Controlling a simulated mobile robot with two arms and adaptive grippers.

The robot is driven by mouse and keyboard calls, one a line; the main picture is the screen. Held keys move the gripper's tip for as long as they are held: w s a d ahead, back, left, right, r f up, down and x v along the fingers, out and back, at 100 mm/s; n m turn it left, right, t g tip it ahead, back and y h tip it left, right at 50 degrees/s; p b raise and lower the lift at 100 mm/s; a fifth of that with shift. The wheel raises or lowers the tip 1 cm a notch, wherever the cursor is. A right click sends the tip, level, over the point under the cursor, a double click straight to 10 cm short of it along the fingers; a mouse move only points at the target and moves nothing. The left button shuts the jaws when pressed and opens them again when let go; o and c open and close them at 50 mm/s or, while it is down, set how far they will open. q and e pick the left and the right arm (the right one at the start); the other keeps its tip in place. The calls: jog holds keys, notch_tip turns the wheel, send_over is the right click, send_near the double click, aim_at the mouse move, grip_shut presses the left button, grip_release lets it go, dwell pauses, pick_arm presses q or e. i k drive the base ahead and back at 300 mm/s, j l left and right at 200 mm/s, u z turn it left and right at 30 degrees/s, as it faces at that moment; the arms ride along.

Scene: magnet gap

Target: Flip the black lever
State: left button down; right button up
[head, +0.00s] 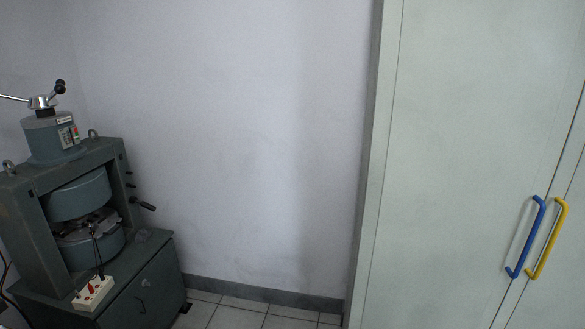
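A grey-green magnet machine (112,165) stands at the left of the head view. A short black lever (143,206) sticks out from the right side of its frame, angled slightly down to the right. Smaller black knobs sit above it on the same side. On top, a metal crank handle (40,101) carries a black knob (59,87); I cannot tell for sure which black part the task means. Neither of my grippers is in view.
A pale cabinet (450,130) with a blue handle (525,237) and a yellow handle (548,238) fills the right. A white box (93,294) with red parts sits on the machine's base. Tiled floor (240,316) and bare wall lie between.

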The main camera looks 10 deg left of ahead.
aim_at(145, 205)
jog(key=i+j+u, duration=0.25)
jog(key=i+u, duration=0.15)
jog(key=i, duration=0.35)
jog(key=i+u, duration=0.4)
jog(key=i, duration=0.35)
jog(key=i+l+u, duration=0.2)
jog(key=i+u, duration=0.2)
jog(key=i, duration=0.7)
